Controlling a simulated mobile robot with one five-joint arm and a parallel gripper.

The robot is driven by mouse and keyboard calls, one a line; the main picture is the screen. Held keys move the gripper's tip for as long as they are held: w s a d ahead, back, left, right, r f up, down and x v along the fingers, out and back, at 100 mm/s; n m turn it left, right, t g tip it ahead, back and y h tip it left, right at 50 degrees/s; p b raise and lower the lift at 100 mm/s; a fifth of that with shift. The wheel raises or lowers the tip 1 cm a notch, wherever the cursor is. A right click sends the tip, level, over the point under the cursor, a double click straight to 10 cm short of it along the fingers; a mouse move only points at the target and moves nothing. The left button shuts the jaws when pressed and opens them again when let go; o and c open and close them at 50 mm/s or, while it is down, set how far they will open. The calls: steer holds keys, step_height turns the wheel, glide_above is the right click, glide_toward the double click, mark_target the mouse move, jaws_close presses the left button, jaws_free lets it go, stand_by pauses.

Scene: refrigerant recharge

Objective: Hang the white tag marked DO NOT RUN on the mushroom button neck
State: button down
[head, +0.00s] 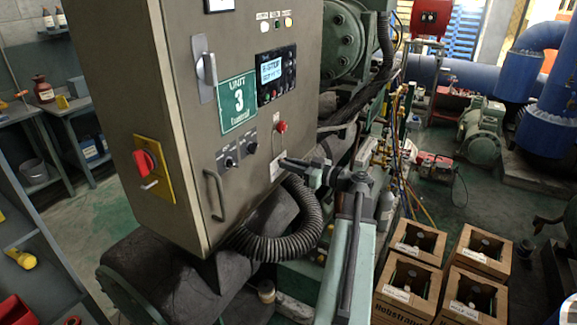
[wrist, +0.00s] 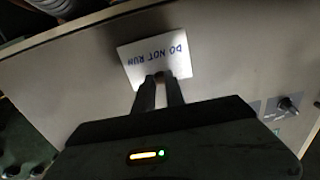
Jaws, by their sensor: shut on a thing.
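The white tag (wrist: 153,57) with blue DO NOT RUN lettering shows upside down in the wrist view. My gripper (wrist: 160,80) is shut on its edge, and the tag is in front of the grey cabinet face. In the head view the tag (head: 278,167) is a small pale patch at the tip of my gripper (head: 285,162). The red mushroom button (head: 282,127) is on the cabinet's front face, a little above the gripper and tag. Its neck is too small to make out, and the button is not seen in the wrist view. I cannot tell whether the tag touches the cabinet.
The grey cabinet (head: 180,160) carries a green UNIT 3 plate (head: 238,103), a door handle (head: 214,194) and black knobs (head: 252,148). A black corrugated hose (head: 290,232) curves below my gripper.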

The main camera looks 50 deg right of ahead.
stand_by(0.4)
steer(key=c, duration=1.3)
jaws_free()
steer(key=v, duration=0.7)
steer(key=shift+s+d, duration=0.1)
steer(key=shift+s, duration=0.3)
